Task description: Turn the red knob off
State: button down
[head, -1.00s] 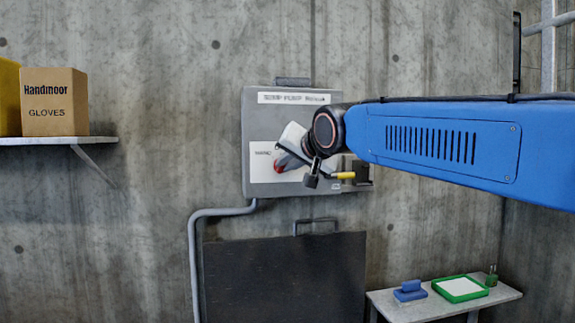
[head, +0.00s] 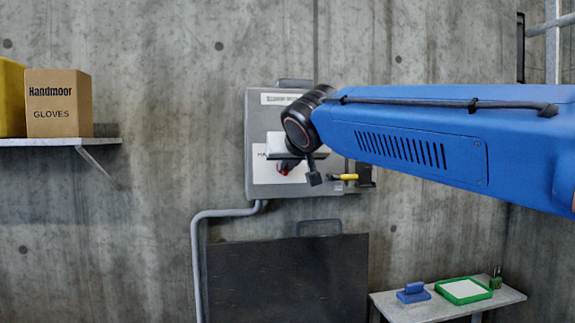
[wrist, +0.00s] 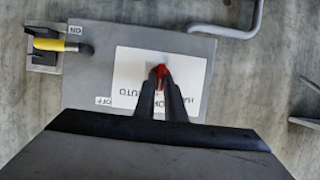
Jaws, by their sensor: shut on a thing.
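The red knob (head: 284,167) sits on the white label plate (head: 262,172) of a grey control box (head: 258,130) on the concrete wall. In the wrist view the red knob (wrist: 160,70) shows between the black fingertips, in front of the label plate (wrist: 190,85) with its printed words, partly covered. My gripper (wrist: 159,78) is shut on the red knob. In the head view my blue arm and wrist hide much of the box and most of the gripper. The knob's exact pointing direction cannot be told.
A yellow-handled lever (head: 345,177) sticks out at the box's right side. A grey conduit (head: 200,250) runs down from the box. A dark panel (head: 285,280) stands below. A shelf with a gloves box (head: 58,103) is at left, a small table (head: 430,308) at lower right.

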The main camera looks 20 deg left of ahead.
dwell(0.3)
jog(key=c, duration=1.8)
grip_release()
jog(key=v, duration=1.7)
jog(key=shift+s+r, duration=0.15)
jog(key=shift+s, duration=0.05)
